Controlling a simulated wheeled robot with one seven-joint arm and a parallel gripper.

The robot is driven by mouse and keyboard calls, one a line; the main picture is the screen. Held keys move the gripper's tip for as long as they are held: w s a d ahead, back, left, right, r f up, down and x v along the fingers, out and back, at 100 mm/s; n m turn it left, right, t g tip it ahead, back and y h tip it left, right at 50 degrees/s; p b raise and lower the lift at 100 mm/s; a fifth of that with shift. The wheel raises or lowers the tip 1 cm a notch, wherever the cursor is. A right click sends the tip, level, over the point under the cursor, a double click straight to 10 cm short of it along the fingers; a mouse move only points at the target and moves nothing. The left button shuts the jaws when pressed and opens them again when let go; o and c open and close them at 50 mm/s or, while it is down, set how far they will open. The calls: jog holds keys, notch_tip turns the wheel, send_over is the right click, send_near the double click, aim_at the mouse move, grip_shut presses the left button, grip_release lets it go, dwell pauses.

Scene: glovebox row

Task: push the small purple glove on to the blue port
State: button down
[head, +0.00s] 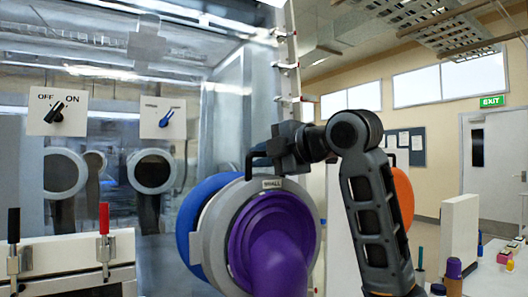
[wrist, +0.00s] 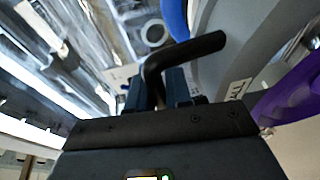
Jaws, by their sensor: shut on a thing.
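The small purple glove (head: 275,235) hangs from a grey ring (head: 213,240) with a label reading "SMALL" and a black handle (head: 252,160) at its upper edge. My gripper (head: 279,155) is shut on this handle; the wrist view shows the handle (wrist: 190,52) rising from between the fingers (wrist: 170,90). The blue port (head: 187,218) lies behind the ring and shows at its left, partly hidden. The ring looks offset to the right of the port; I cannot tell whether they touch. In the wrist view the purple glove (wrist: 290,95) is at the right edge.
A glovebox front with switch plates (head: 58,115) and round openings (head: 152,172) is at left. Red and black toggle levers (head: 104,225) stand at lower left. An orange port (head: 402,195) is partly behind my arm. A white block (head: 459,235) and small items are at lower right.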

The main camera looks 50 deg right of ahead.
jog(key=shift+w+d+f, duration=0.1)
jog(key=shift+w+d, duration=0.15)
jog(key=shift+w, duration=0.65)
jog(key=shift+w+d+f, duration=0.1)
jog(key=shift+w+d, duration=0.15)
jog(key=shift+w, duration=0.7)
jog(key=shift+w+d+f, duration=0.1)
jog(key=shift+w+d, duration=0.15)
jog(key=shift+w, duration=0.65)
jog(key=shift+w+d+f, duration=0.1)
jog(key=shift+w+d, duration=0.2)
jog(key=shift+w, duration=0.7)
jog(key=shift+w+d+f, duration=0.1)
jog(key=shift+w+d, duration=0.15)
jog(key=shift+w, duration=0.7)
jog(key=shift+w+d+f, duration=0.1)
jog(key=shift+w+d, duration=0.2)
jog(key=shift+w, duration=0.7)
jog(key=shift+w+d+f, duration=0.1)
jog(key=shift+w, duration=0.35)
jog(key=shift+w+d+f, duration=0.1)
jog(key=shift+w, duration=0.3)
dwell(0.8)
jog(key=c, duration=1.1)
grip_release()
jog(key=shift+o, duration=0.7)
jog(key=shift+f, duration=0.2)
